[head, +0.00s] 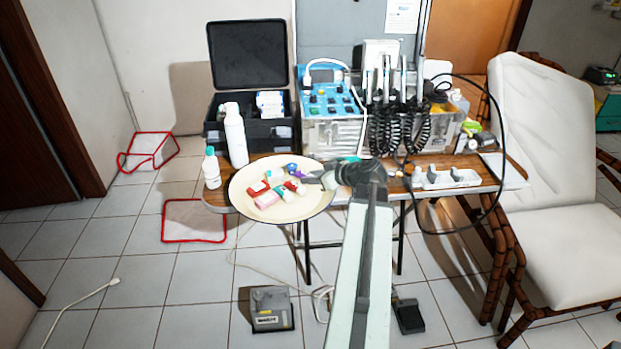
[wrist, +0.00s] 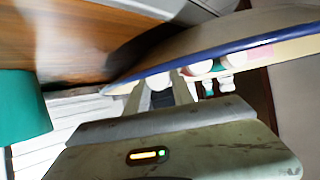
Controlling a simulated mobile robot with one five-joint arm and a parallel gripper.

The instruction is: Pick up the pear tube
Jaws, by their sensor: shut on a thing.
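A round cream tray (head: 240,198) on the table holds several small tubes, among them red-and-white ones (head: 258,188), a pink one (head: 267,200) and a teal-and-white one (head: 277,175). I cannot read which is the pear tube. My gripper (head: 318,178) reaches over the tray's right side. In the wrist view my gripper (wrist: 159,92) is shut on a small white-ended thing (wrist: 159,81), dark below, beside the tray's blue rim (wrist: 215,50). Its label is hidden, so I cannot tell whether it is the pear tube.
A white bottle (head: 236,138) and a smaller green-capped bottle (head: 212,168) stand left of the tray. A blue-topped dental unit (head: 330,98) with coiled cords stands behind. A white holder (head: 446,178) lies to the right. A white chair (head: 550,180) stands at far right.

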